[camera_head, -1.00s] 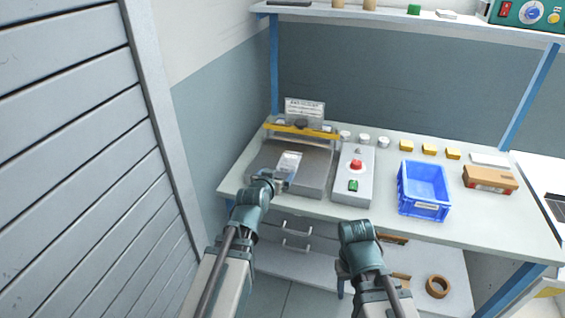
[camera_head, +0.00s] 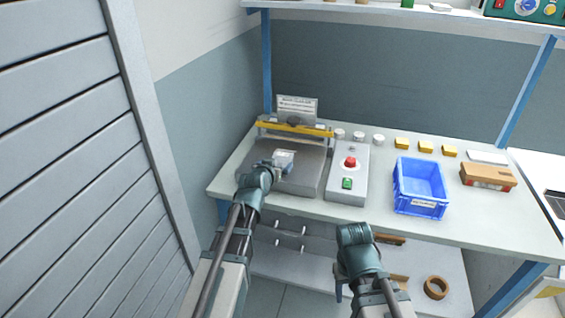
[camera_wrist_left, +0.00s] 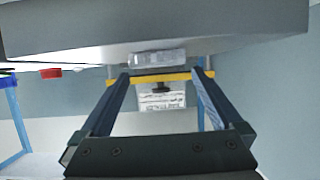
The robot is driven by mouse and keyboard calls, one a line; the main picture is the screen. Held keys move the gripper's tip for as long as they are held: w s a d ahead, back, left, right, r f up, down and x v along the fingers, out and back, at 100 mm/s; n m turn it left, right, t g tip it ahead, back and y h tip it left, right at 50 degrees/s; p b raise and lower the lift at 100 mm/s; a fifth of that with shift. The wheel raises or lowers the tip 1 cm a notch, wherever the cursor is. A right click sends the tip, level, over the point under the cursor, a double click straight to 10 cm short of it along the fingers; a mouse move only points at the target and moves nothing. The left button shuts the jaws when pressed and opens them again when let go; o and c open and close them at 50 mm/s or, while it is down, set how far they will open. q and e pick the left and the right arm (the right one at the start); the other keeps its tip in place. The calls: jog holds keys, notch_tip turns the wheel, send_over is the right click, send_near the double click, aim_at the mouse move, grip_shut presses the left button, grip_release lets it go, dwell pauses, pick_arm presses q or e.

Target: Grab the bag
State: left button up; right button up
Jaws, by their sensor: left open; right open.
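A small clear bag with a pale label (camera_head: 285,155) lies on the grey bed of the sealing machine (camera_head: 300,180), before its yellow bar. My left gripper (camera_head: 277,165) is at the bag's near side, with its fingers open. In the left wrist view, which looks upside down, the bag (camera_wrist_left: 157,57) shows beyond the fingertips, between the two open fingers (camera_wrist_left: 160,82). I cannot tell whether they touch it. My right gripper (camera_head: 340,287) hangs low before the bench, partly hidden by its own arm, open and away from the bag.
A control box (camera_head: 347,175) with red and green buttons stands right of the machine. A blue crate (camera_head: 420,208), a cardboard box (camera_head: 488,177) and several yellow blocks are further right. A printed sign (camera_head: 297,107) stands behind the yellow bar (camera_head: 294,129).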

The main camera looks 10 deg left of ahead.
aim_at(280, 161)
pick_arm(q)
jog(key=b+x, duration=0.1)
jog(key=x, duration=0.3)
jog(key=shift+w+d+f, duration=0.15)
jog(key=shift+w+f, duration=0.05)
jog(key=shift+w, duration=0.1)
jog(key=shift+s+r, duration=0.1)
pick_arm(e)
jog(key=shift+w+d+f, duration=0.25)
jog(key=shift+d+f, duration=0.05)
jog(key=shift+f, duration=0.15)
jog(key=shift+w+d+f, duration=0.2)
jog(key=shift+d+f, duration=0.05)
jog(key=shift+f, duration=0.2)
pick_arm(q)
jog(key=shift+c, duration=0.7)
jog(key=c, duration=1)
jog(key=shift+r, duration=0.1)
pick_arm(e)
jog(key=shift+r, duration=0.1)
